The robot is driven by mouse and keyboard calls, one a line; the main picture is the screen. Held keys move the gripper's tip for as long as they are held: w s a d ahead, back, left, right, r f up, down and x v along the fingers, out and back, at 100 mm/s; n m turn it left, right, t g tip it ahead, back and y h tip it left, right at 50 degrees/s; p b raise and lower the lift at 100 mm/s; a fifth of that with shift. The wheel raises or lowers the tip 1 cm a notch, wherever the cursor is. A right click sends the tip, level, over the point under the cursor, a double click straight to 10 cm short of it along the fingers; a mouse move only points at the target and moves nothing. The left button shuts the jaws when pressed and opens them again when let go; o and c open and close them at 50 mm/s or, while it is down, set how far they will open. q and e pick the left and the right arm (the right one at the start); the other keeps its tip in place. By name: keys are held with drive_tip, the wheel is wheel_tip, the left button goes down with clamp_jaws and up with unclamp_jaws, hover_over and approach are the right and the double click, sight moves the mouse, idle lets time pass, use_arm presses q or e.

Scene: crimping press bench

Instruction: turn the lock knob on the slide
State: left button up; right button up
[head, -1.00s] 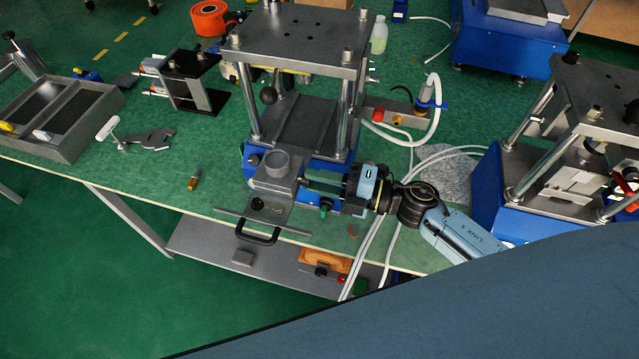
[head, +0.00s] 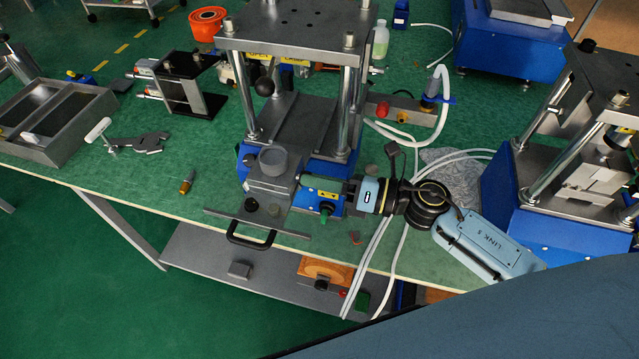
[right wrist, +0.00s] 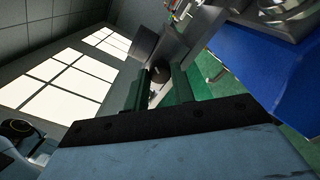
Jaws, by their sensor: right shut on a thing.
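The slide (head: 268,187) is a grey block with a round cup on top, at the front of the middle press. In the head view the fingers hide that knob. My left gripper is not in view.
White hoses (head: 375,255) run close beside my wrist. A second press (head: 560,200) stands at the right. The bench left of the slide is mostly clear around a small brass cylinder (head: 187,181).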

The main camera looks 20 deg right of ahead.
drive_tip(key=shift+n, duration=0.5)
drive_tip(key=o, duration=1)
drive_tip(key=b+v, duration=0.2)
drive_tip(key=v, duration=1.1)
drive_tip(key=shift+s+b, duration=0.2)
drive_tip(key=shift+b, duration=0.15)
drive_tip(key=shift+d, duration=0.15)
